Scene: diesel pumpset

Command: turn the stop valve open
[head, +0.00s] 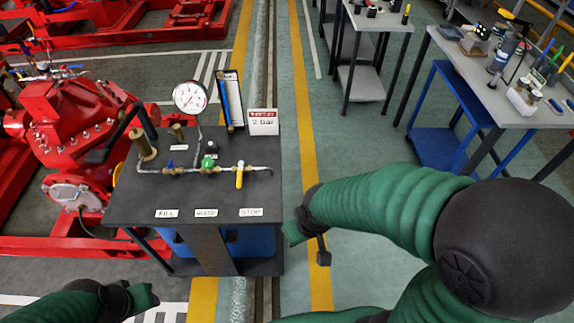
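The stop valve with a yellow lever handle (240,175) sits at the right end of a pipe on a dark bench (190,197), in line with the STOP label (251,212). Its lever points toward the bench's front edge, crosswise to the pipe. My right gripper (308,243) is just off the bench's right side, apart from the valve, at lower right of it. Nothing shows in it; its finger opening is unclear. My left gripper (140,298) is low at the left, in front of the bench and far from the valve; its fingers are hard to make out.
A green-handled valve (208,163) and a blue-handled valve (172,166) share the pipe. A pressure gauge (190,96) and a "2 bar" sign (263,122) stand behind. A red pump (70,120) is left. Tool tables (505,100) stand right; floor between is clear.

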